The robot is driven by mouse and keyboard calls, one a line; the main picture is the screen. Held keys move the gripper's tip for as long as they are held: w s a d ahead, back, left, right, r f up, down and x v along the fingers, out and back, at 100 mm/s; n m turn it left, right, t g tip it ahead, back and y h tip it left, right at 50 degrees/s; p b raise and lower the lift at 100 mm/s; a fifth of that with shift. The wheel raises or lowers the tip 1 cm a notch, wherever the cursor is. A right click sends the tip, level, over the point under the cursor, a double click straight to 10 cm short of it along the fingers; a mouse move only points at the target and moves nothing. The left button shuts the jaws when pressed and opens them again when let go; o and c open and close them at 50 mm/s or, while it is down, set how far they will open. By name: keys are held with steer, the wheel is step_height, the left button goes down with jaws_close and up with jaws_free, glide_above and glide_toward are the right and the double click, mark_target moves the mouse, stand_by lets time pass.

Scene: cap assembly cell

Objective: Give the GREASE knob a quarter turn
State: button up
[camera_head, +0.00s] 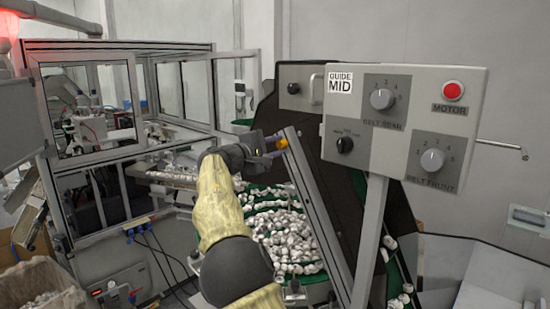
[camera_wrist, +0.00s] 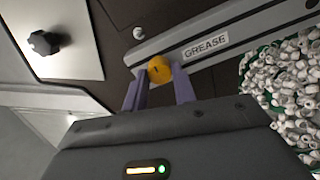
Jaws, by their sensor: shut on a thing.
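The GREASE knob (camera_wrist: 160,70) is a round yellow knob on a grey metal rail, beside a white GREASE label (camera_wrist: 206,46) in the wrist view. My gripper (camera_wrist: 158,84) has its two purple fingers on either side of the knob, shut on it. A small dark mark shows on the knob's face. In the head view the knob (camera_head: 282,144) is a small yellow spot on the slanted rail, at the tips of my gripper (camera_head: 276,142). The fingers partly hide the knob's lower side in the wrist view.
A control panel (camera_head: 408,105) with dials and a red MOTOR button stands to the right on a post. Many white caps (camera_head: 287,236) lie on the green belt beside the rail. A black knob (camera_wrist: 43,43) sits on a light plate at upper left in the wrist view.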

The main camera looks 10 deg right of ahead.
steer(key=m+b, duration=0.2)
steer(key=m, duration=0.3)
steer(key=shift+f+b, duration=0.1)
steer(key=shift+b, duration=0.25)
steer(key=shift+m, duration=0.3)
steer(key=o, duration=1)
steer(key=shift+s+a, duration=0.1)
steer(key=shift+a, duration=0.05)
steer(key=b+v, duration=0.5)
steer(key=v, duration=1.2)
